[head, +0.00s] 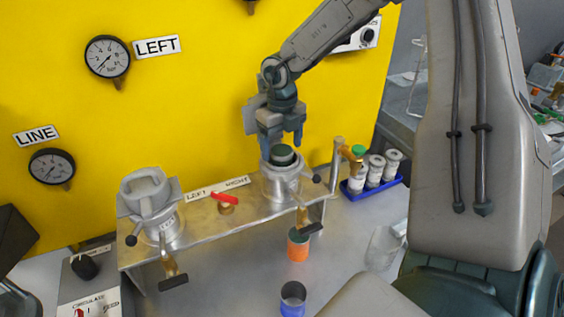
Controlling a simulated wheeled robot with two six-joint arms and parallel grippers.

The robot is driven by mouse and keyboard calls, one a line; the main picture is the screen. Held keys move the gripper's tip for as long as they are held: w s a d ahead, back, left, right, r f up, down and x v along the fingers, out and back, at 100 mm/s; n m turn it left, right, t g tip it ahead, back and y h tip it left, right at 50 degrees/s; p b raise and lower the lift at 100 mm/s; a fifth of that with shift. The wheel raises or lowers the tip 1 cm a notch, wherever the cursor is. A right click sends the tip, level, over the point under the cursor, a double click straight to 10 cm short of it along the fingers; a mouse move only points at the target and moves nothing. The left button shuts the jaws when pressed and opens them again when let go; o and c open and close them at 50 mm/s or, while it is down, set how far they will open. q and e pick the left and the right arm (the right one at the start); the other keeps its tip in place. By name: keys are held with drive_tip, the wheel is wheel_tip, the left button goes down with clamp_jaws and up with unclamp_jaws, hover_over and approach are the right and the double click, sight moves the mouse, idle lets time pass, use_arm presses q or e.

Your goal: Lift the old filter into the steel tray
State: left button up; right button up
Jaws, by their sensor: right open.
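A dark green-topped cylinder, which looks like the old filter (282,153), stands in the open top of the right filter housing (281,184) on the metal bench. My right gripper (281,139) comes down from above, pointing downward, with its two fingers apart around or just above the top of the filter. I cannot tell whether the fingers touch it. The left housing (152,205) has a grey cover on top. I cannot make out a steel tray in this view. My left gripper does not show.
A blue tray (378,188) holds white cylinders at the right. A brass valve with a green knob (358,151) stands beside the right housing. A yellow panel rises behind.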

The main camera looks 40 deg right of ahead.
drive_tip(key=shift+w+f, duration=0.1)
drive_tip(key=shift+f, duration=0.35)
drive_tip(key=c, duration=1.4)
drive_tip(key=shift+o, duration=0.2)
drive_tip(key=shift+r, duration=0.2)
drive_tip(key=shift+r+b, duration=0.3)
drive_tip(key=shift+r, duration=0.3)
wheel_tip(320, 180, up, 16)
drive_tip(key=shift+r+p, duration=0.25)
drive_tip(key=shift+p, duration=0.15)
